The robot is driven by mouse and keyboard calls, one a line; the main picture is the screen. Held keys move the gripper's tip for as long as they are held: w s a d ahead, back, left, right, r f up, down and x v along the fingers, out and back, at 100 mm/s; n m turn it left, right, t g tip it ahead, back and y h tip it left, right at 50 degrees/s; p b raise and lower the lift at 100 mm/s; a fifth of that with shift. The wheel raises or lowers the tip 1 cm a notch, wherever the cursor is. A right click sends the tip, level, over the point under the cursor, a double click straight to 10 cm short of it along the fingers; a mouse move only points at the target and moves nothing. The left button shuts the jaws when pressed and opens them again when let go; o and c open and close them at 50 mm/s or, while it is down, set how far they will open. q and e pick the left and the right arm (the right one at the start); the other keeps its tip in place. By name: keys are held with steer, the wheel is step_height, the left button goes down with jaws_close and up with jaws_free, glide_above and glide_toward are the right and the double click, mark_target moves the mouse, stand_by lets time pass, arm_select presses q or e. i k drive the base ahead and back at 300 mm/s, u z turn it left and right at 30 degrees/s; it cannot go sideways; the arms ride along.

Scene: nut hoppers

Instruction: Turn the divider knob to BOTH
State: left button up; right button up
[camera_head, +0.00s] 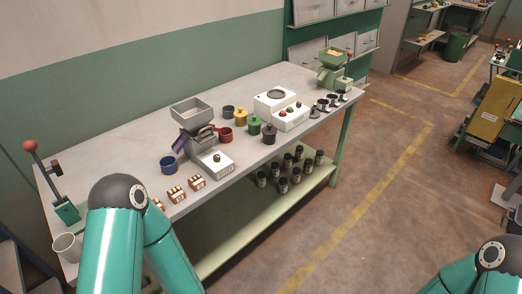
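My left arm's teal links cover the front left of the bench. Part of my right arm shows at lower right. Neither gripper is in view.
A blue cup (168,165), red cup (225,134), and yellow and green canisters stand around the grey machine. Small boxes (177,194) line the front edge. A red-knobbed lever (50,185) stands at left.

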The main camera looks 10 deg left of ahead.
mark_target(216, 158)
steer(key=z, duration=0.25)
steer(key=i, duration=0.95)
steer(key=z, duration=1.35)
steer(key=i, duration=0.15)
steer(key=u, duration=2.85)
